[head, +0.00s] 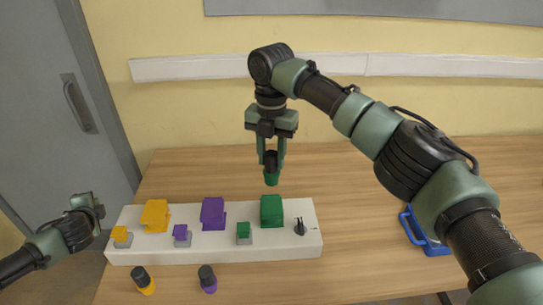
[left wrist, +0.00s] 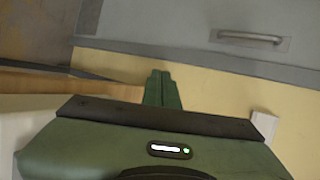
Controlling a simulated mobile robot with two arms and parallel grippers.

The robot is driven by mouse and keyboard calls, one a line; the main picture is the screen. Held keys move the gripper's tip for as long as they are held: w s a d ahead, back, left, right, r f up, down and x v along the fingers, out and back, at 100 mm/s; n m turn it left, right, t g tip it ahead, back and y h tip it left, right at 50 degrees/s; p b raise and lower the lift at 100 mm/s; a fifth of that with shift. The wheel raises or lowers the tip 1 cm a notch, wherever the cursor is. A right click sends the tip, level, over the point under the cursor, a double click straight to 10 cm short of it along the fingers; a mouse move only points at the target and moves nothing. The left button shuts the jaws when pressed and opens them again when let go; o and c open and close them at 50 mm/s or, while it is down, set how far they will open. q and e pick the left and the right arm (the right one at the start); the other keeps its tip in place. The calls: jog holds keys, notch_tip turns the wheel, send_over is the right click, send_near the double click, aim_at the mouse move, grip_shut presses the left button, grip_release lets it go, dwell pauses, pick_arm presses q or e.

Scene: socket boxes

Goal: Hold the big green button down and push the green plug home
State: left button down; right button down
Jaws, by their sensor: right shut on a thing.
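The green plug (head: 271,179) has a black upper part and a green lower end. My right gripper (head: 271,158) is shut on its black part and holds it upright in the air, above and behind the large green block (head: 272,210). That block stands on a long white base (head: 215,248). A smaller green block (head: 243,229) on a grey foot sits in front and to its left. I cannot tell for certain which is the big green button. My left gripper (head: 92,205) is empty, left of the base; its fingers (left wrist: 162,90) look closed together in the left wrist view.
Large and small yellow blocks (head: 155,214) and purple blocks (head: 212,212) share the base, with a black lever (head: 300,227) at its right end. Yellow (head: 143,280) and purple (head: 208,279) plugs stand in front. A blue object (head: 425,233) lies right. The table behind the base is clear.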

pick_arm(q)
jog(key=w+d+r+n, duration=0.4)
jog(key=w+d+r, duration=0.2)
jog(key=d+r, duration=0.6)
pick_arm(e)
jog(key=shift+d, duration=0.1)
pick_arm(q)
jog(key=s+d+f+g+h, duration=0.1)
jog(key=s+d+g+h, duration=0.3)
jog(key=d, duration=0.7)
jog(key=s+d+m+g+h, duration=0.1)
jog(key=s+d+g, duration=0.1)
jog(key=s+d, duration=0.6)
jog(key=s+d+f+g+h, duration=0.1)
jog(key=s+d+g+h, duration=0.15)
jog(key=d, duration=1.05)
jog(key=shift+g+h, duration=0.25)
jog(key=shift+g, duration=0.2)
jog(key=shift+a+f, duration=0.15)
jog(key=shift+f, duration=2.6)
jog(key=shift+f, duration=0.35)
